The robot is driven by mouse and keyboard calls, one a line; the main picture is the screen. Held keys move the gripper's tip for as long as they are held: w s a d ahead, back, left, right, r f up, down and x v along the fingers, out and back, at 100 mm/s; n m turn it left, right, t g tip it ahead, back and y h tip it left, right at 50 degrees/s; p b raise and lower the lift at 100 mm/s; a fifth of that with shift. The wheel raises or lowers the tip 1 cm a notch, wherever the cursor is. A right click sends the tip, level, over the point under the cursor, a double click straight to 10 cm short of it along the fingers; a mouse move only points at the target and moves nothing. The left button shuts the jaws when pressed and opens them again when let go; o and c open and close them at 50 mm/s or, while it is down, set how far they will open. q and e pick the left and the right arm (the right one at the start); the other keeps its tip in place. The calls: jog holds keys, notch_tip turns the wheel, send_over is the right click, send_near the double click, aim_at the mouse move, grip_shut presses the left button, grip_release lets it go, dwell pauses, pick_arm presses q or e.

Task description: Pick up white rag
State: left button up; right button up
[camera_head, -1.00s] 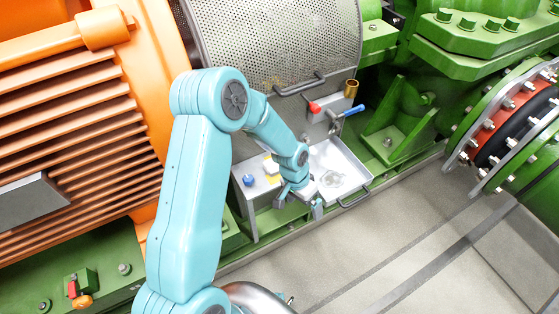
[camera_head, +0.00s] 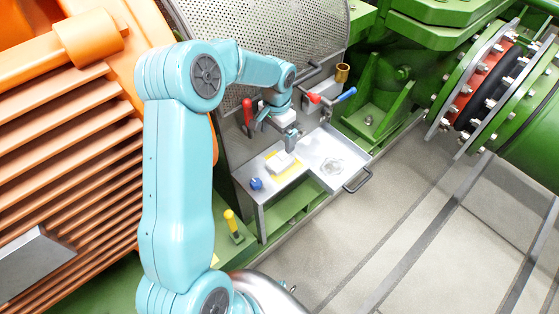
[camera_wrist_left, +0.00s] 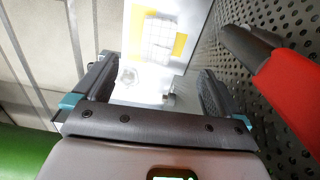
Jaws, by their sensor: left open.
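The white rag (camera_head: 281,162) lies as a small pale folded pad on a yellow patch of the metal shelf (camera_head: 316,152). In the left wrist view the white rag (camera_wrist_left: 158,38) shows a grid-like surface on the yellow patch, near the top, beyond the fingers. My left gripper (camera_head: 283,132) is raised above and behind the rag, near the perforated guard, apart from it. In the left wrist view my left gripper (camera_wrist_left: 157,88) is open, with nothing between its fingers. My right gripper is not in view.
A red-handled lever (camera_head: 248,112) stands close beside my left gripper; its red grip (camera_wrist_left: 290,90) is large in the wrist view. Red and blue valve handles (camera_head: 345,95) stick out at the right. A blue knob (camera_head: 256,184) sits left of the rag. The perforated guard (camera_head: 255,35) rises behind.

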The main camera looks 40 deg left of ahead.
pick_arm(q)
send_over(277, 162)
jog(key=f, duration=0.7)
jog(key=shift+w+f, duration=0.15)
jog(key=shift+w, duration=0.1)
jog(key=f, duration=0.4)
jog(key=shift+s, duration=0.25)
jog(key=shift+f, duration=0.45)
jog(key=c, duration=1.1)
